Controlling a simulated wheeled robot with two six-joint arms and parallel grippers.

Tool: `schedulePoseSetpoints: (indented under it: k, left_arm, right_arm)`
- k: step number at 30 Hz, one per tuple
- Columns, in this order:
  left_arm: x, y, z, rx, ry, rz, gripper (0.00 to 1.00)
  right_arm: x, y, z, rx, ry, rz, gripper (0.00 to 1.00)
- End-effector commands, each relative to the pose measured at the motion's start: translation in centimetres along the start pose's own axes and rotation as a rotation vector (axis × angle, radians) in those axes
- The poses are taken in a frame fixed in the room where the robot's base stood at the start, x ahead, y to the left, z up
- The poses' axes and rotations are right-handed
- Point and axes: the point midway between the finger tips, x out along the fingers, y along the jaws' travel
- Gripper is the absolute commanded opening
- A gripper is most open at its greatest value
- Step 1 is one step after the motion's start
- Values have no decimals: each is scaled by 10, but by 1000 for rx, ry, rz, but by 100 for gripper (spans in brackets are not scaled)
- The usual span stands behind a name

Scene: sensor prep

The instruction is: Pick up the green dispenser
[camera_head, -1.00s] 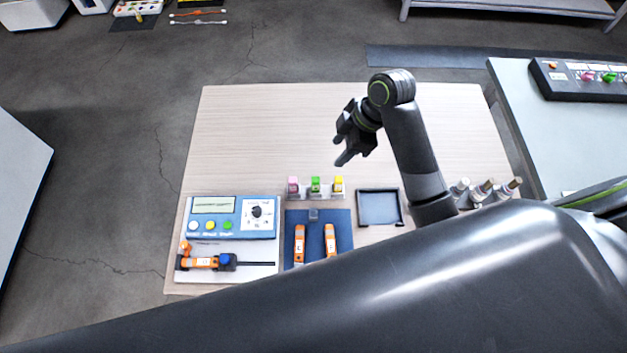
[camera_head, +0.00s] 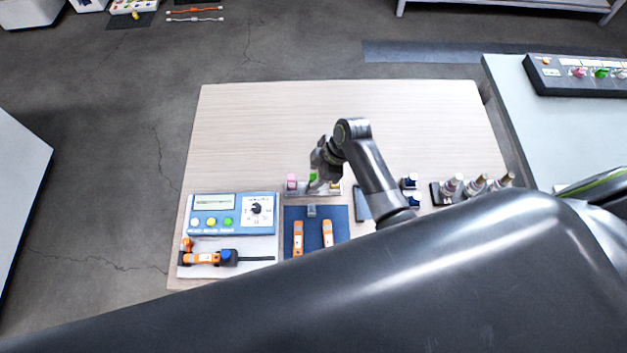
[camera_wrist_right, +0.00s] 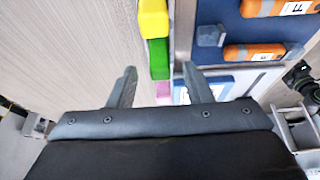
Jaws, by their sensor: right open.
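The green dispenser (camera_head: 312,178) stands in a row of dispensers at the front middle of the wooden table. It sits between the pink dispenser (camera_head: 291,181) and the yellow dispenser (camera_wrist_right: 152,20). My right gripper (camera_head: 316,182) is open right at the green dispenser and partly covers it in the head view. In the right wrist view, the green dispenser (camera_wrist_right: 159,58) shows between the two open fingers (camera_wrist_right: 160,78), near their tips. I cannot tell whether the fingers touch it. The gripper and arm mostly hide the yellow dispenser in the head view. My left gripper is out of view.
A blue mat (camera_head: 314,240) with two orange devices lies in front of the row. A blue control panel (camera_head: 233,228) is to the left. A dark tray (camera_head: 362,203), blue-capped items (camera_head: 410,182) and several bottles (camera_head: 475,185) are to the right. The table's back is clear.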

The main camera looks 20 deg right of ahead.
Motion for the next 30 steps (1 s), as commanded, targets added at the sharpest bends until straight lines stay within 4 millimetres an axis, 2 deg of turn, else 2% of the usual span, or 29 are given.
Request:
schedulePoseSetpoints:
  k: [7, 17, 27, 30]
  left_arm:
    - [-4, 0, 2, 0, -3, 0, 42]
    - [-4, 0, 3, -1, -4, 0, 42]
    - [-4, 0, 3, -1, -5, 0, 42]
    - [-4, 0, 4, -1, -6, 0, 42]
  right_arm:
    - [24, 0, 1, 0, -2, 0, 45]
    - [27, 0, 1, -1, -1, 1, 44]
    - [27, 0, 1, 0, -1, 1, 0]
    - [26, 0, 1, -1, -1, 1, 0]
